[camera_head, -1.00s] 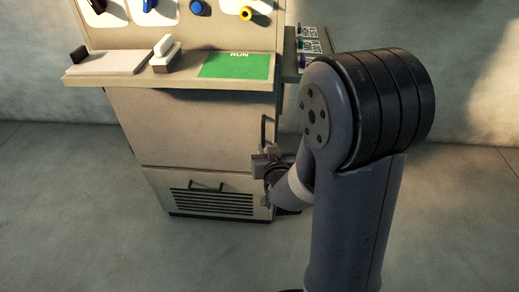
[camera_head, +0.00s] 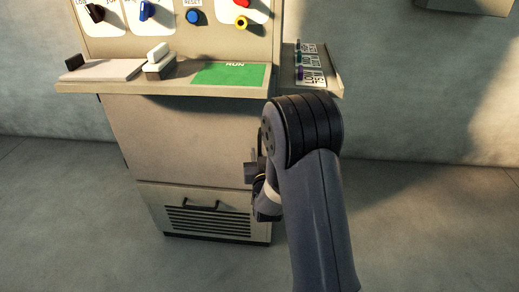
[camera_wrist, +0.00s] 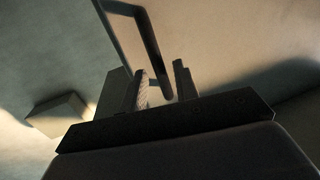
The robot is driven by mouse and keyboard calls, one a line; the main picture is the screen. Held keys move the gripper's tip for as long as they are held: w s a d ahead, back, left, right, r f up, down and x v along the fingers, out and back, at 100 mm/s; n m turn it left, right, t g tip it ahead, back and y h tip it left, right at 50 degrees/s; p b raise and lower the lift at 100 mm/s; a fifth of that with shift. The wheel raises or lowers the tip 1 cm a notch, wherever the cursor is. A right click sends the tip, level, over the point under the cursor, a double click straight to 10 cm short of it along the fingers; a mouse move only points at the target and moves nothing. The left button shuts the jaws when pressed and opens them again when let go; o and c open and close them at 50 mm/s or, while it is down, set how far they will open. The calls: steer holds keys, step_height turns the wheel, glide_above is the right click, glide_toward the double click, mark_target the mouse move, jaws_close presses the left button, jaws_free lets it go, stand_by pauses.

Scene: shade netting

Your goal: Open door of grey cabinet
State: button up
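The grey-beige cabinet stands left of centre in the head view. Its door (camera_head: 175,140) is a flat panel under the shelf and looks closed. My gripper (camera_head: 250,172) is at the door's right edge, partly hidden by my arm, which also hides the door's handle in this view. In the wrist view a dark bar handle (camera_wrist: 148,42) runs down toward my gripper (camera_wrist: 162,85). Its lower end lies between the two fingers, with a narrow light gap beside it. The fingers look apart, not clamped on the handle.
Below the door is a vented drawer (camera_head: 210,222) with its own handle (camera_head: 203,206). Above, a shelf (camera_head: 150,88) juts out, carrying a green RUN panel (camera_head: 230,75). A side panel with buttons (camera_head: 312,75) sticks out right, above my arm. Open floor lies at both sides.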

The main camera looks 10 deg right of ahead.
steer(key=shift+w+d, duration=0.2)
steer(key=shift+w, duration=1.25)
jaws_close()
